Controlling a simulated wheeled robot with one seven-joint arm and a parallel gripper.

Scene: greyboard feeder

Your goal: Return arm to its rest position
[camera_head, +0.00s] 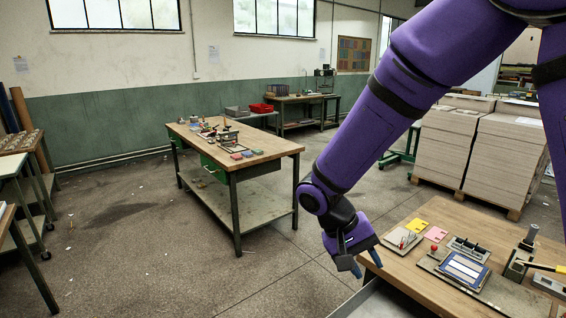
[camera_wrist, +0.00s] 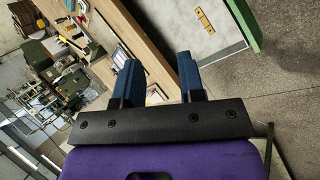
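My purple arm reaches down from the upper right in the head view. My gripper (camera_head: 367,268) hangs at the left edge of the wooden workbench (camera_head: 447,217), beside the things on it. In the wrist view my gripper (camera_wrist: 157,80) shows two blue fingers standing apart with a gap between them. Nothing is visible between the fingers.
The bench holds a blue-framed board (camera_head: 464,270), a pink card (camera_head: 436,234), a yellow card (camera_head: 417,226) and a black-topped post device (camera_head: 522,253). Pallets of stacked greyboard (camera_head: 447,145) stand behind. A second wooden table (camera_head: 262,143) stands mid-room. The floor (camera_head: 150,240) at left is open.

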